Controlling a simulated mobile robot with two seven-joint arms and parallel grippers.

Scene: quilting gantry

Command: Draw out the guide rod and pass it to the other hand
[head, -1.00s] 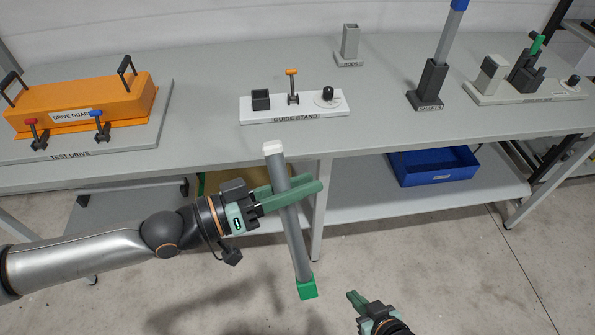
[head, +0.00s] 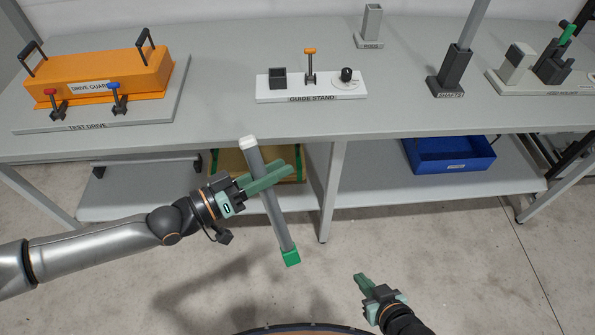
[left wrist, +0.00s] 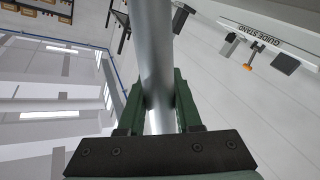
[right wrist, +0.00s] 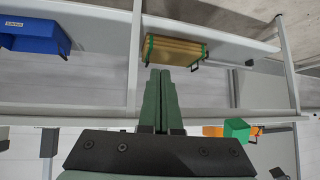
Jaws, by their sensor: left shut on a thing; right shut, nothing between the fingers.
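The guide rod (head: 268,195) is a grey rod with a white cap at its top end and a green block at its lower end. My left gripper (head: 265,177) is shut around it at its upper part. The rod hangs tilted in the air in front of the table; it also shows between the fingers in the left wrist view (left wrist: 157,70). My right gripper (head: 363,284) is shut and empty, lower and to the right of the green end, apart from it. The green end also shows in the right wrist view (right wrist: 236,128), right of the shut fingers (right wrist: 160,100).
The white guide stand (head: 312,90) on the grey table (head: 220,110) bears a dark socket, an orange-topped lever and a black knob. An orange drive guard (head: 100,80) stands at left, a dark holder (head: 452,75) at right. A blue bin (head: 450,155) sits on the lower shelf.

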